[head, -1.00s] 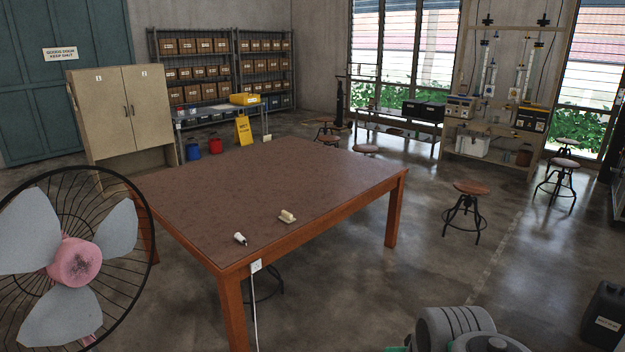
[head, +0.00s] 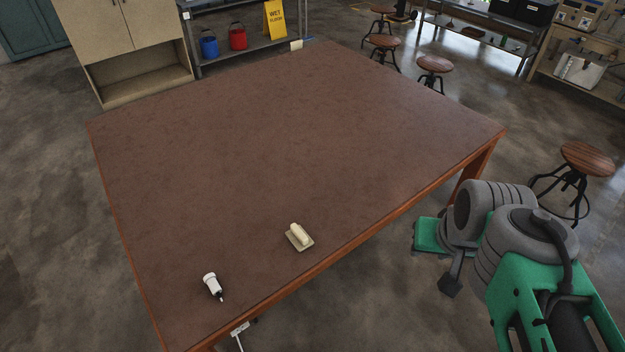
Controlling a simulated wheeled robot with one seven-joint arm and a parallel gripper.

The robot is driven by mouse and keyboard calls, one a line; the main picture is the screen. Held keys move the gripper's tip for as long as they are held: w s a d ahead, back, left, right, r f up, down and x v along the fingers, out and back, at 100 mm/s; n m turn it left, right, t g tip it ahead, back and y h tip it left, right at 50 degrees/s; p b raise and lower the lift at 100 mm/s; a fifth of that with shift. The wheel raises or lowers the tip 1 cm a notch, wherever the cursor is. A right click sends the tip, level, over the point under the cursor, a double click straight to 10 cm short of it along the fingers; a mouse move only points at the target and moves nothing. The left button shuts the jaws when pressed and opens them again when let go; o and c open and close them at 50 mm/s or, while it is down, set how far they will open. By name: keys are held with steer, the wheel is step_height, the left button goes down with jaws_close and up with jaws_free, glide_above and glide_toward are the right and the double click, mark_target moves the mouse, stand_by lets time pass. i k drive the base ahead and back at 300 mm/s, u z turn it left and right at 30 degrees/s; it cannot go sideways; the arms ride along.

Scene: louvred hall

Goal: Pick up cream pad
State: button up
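The cream pad (head: 299,237) lies on the brown table top (head: 290,140), close to its near right edge. It is a small flat cream plate with a raised rounded grip on top. My arm, grey and green, is folded at the lower right, beyond the table edge and well apart from the pad. A small dark part hangs at the arm's far end. I cannot make out gripper fingers there, or whether they are open or shut. Nothing touches the pad.
A white bottle-like item with a dark tip (head: 212,286) lies left of the pad. A small cream block (head: 296,45) is at the table's far edge. A wooden stool (head: 585,160) stands right of the table. The rest of the table top is bare.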

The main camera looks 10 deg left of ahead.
mark_target(298, 237)
steer(key=i, duration=1)
steer(key=u, duration=3.65)
